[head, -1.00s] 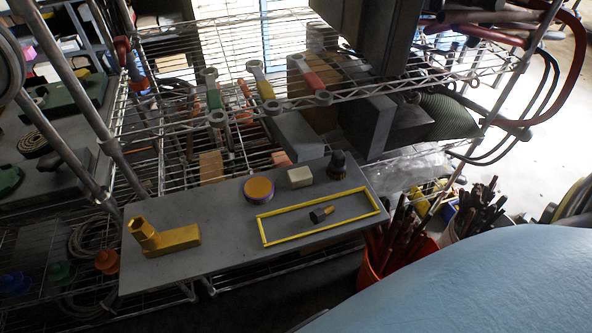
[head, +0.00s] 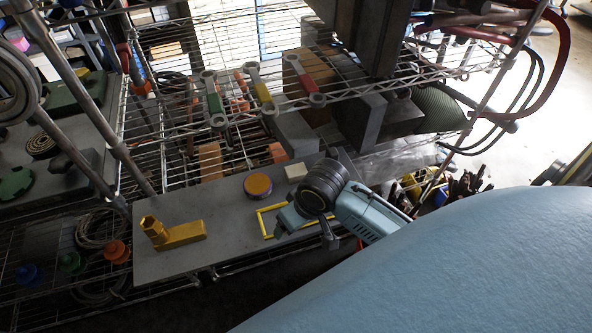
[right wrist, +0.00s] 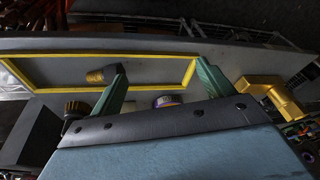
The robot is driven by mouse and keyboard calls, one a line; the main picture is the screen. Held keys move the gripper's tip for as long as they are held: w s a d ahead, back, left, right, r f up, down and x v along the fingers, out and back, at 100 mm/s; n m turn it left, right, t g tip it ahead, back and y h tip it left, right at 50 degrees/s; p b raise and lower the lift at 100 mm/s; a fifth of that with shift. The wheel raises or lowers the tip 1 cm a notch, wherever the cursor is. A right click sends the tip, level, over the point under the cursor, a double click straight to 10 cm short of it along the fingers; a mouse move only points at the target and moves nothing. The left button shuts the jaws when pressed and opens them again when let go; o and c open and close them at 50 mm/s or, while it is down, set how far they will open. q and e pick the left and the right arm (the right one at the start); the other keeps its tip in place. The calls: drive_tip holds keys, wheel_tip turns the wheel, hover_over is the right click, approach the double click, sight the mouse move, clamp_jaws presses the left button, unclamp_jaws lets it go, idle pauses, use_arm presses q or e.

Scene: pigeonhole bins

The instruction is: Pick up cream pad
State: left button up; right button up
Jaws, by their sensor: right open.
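The cream pad (head: 296,172) is a small pale block on the grey board (head: 200,206), right of an orange-topped purple disc (head: 257,185). My right gripper (head: 308,232) is over the yellow frame (head: 262,222), in front of the pad, and hides part of the frame. In the right wrist view its two green fingers (right wrist: 160,75) are spread with nothing gripped. The yellow frame (right wrist: 130,55) and a dark piece with a yellow tip (right wrist: 98,73) lie beyond them. My left gripper is not in view.
A yellow angled part (head: 172,235) stands at the board's left end. A wire shelf with wrenches (head: 262,88) overhangs behind the board. Grey blocks (head: 292,135) stand close behind the pad. The board's middle front is clear.

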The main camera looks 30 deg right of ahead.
drive_tip(key=w+d+r, duration=0.2)
drive_tip(key=w+r, duration=0.3)
drive_tip(key=m+g+h, duration=0.1)
drive_tip(key=m+h, duration=0.1)
drive_tip(key=m, duration=0.2)
approach(296, 170)
drive_tip(key=f, duration=0.2)
drive_tip(key=w+f, duration=0.1)
drive_tip(key=shift+d, duration=0.3)
drive_tip(key=shift+w+f, duration=0.15)
drive_tip(key=shift+f, duration=1.2)
drive_tip(key=shift+w+f, duration=0.1)
drive_tip(key=shift+f, duration=1.25)
drive_tip(key=shift+c, duration=0.4)
drive_tip(key=c, duration=1)
